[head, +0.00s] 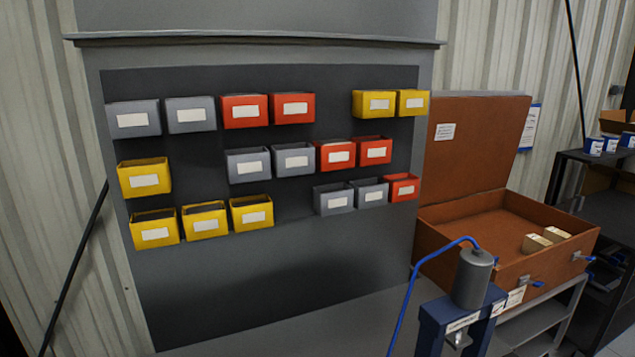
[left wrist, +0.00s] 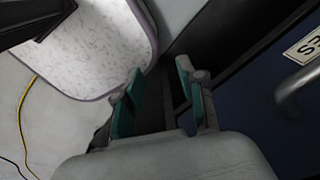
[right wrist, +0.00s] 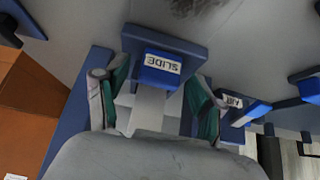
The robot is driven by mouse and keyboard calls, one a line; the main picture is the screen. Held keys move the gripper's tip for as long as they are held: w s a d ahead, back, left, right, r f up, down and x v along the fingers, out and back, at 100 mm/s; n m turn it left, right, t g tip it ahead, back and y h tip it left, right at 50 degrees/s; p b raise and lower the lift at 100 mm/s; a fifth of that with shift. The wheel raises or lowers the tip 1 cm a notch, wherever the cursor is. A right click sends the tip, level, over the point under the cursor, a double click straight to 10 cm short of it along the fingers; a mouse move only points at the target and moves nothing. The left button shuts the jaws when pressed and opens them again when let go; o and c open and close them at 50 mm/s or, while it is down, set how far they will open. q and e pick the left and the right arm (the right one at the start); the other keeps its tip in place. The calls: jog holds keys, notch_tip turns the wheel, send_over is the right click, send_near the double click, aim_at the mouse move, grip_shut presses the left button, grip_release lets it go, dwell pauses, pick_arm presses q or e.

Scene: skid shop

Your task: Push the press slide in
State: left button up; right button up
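The press (head: 470,300) stands at the bottom right of the head view, a blue frame with a grey cylinder on top and a blue hose. In the right wrist view the press slide (right wrist: 162,68) shows a blue block with a white "SLIDE" label, in front of a blue plate, with a pale bar below it. My right gripper (right wrist: 154,85) is open, its fingers on either side of the slide; I cannot tell whether they touch it. My left gripper (left wrist: 160,78) is open and empty. Neither gripper shows in the head view.
A blue part labelled "AIR" (right wrist: 243,113) sits right of my right gripper. A brown open case (head: 470,220) with small blocks stands behind the press. A wall panel (head: 250,290) holds several bins. A pale speckled surface (left wrist: 100,50) and dark blue cabinet (left wrist: 265,110) flank my left gripper.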

jog(key=c, duration=0.8)
jog(key=shift+w+a+b, duration=0.3)
jog(key=shift+w+b, duration=0.3)
jog(key=shift+w, duration=0.1)
jog(key=shift+w+a+b, duration=0.3)
jog(key=shift+w+b, duration=0.1)
jog(key=shift+w, duration=0.3)
jog(key=o, duration=0.9)
jog(key=shift+r, duration=0.1)
notch_tip(320, 180, up, 4)
jog(key=p, duration=0.4)
jog(key=shift+s+r, duration=0.1)
jog(key=shift+r, duration=0.1)
